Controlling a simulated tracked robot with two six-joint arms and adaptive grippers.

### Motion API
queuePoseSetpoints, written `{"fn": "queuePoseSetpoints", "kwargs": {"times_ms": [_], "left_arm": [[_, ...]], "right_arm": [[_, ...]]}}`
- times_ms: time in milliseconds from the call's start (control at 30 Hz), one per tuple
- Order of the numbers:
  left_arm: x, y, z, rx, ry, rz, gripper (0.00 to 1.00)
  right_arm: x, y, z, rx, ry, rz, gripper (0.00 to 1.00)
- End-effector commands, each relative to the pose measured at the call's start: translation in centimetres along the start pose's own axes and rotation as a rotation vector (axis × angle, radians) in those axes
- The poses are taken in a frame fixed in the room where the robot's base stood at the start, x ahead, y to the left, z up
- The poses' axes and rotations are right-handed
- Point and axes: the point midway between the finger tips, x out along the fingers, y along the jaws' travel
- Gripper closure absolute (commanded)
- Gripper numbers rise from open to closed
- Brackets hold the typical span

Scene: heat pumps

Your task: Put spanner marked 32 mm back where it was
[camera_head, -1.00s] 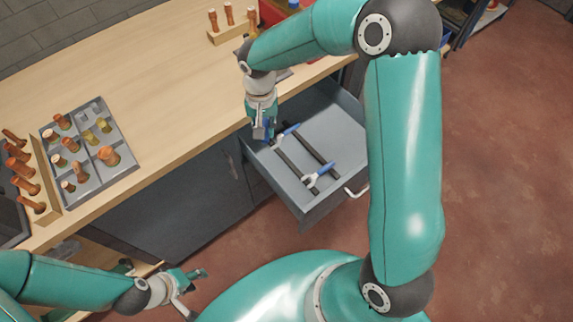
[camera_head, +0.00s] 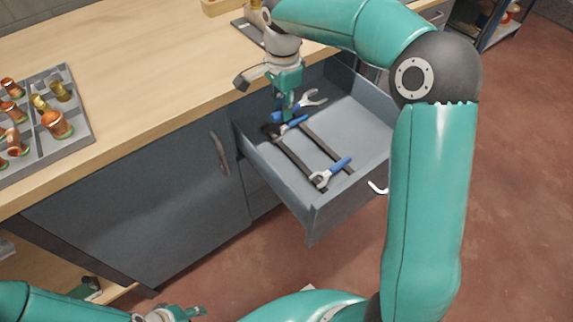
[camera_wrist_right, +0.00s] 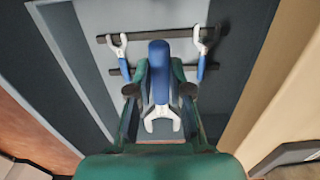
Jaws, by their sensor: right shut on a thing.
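My right gripper (camera_head: 286,110) is shut on a spanner with a blue handle (camera_wrist_right: 160,72) and a pale open jaw (camera_wrist_right: 162,118). It holds this spanner above the back left part of the open drawer (camera_head: 345,115). The held spanner's jaw (camera_head: 312,99) shows beside the fingers. Any size mark is unreadable. In the right wrist view, the held spanner appears between two other spanners, a left one (camera_wrist_right: 118,46) and a right one (camera_wrist_right: 199,46). My left gripper (camera_head: 182,313) is at the bottom edge, partly cut off, and its opening is unclear.
Two dark rails (camera_head: 292,156) run across the drawer floor under the other spanners. The wooden worktop (camera_head: 160,75) overhangs behind the drawer. A grey tray with several fittings (camera_head: 80,100) stands on it at left. The drawer's front wall (camera_head: 345,212) and handle face the red floor.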

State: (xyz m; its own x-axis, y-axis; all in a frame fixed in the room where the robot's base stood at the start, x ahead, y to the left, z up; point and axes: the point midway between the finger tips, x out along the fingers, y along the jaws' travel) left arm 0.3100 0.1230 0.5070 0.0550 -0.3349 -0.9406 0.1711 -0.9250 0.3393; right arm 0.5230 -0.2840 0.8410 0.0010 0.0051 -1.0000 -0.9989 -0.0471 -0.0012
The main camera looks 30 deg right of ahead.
Motion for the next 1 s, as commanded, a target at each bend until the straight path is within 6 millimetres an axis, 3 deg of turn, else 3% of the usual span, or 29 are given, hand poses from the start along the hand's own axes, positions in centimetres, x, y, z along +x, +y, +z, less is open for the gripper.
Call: {"fn": "queuePoseSetpoints", "kwargs": {"times_ms": [500, 867, 1000], "left_arm": [[2.0, -0.7, 0.0, 0.0, 0.0, 0.0, 0.6], [2.4, -0.8, 0.0, 0.0, 0.0, 0.0, 0.6], [2.6, -1.0, 0.0, 0.0, 0.0, 0.0, 0.6]], "right_arm": [[12.6, 0.1, 0.0, -0.004, 0.0, 0.005, 1.0], [15.8, 0.0, 0.0, -0.003, 0.0, 0.002, 1.0], [17.9, 0.0, 0.0, -0.004, 0.0, 0.003, 1.0]]}}
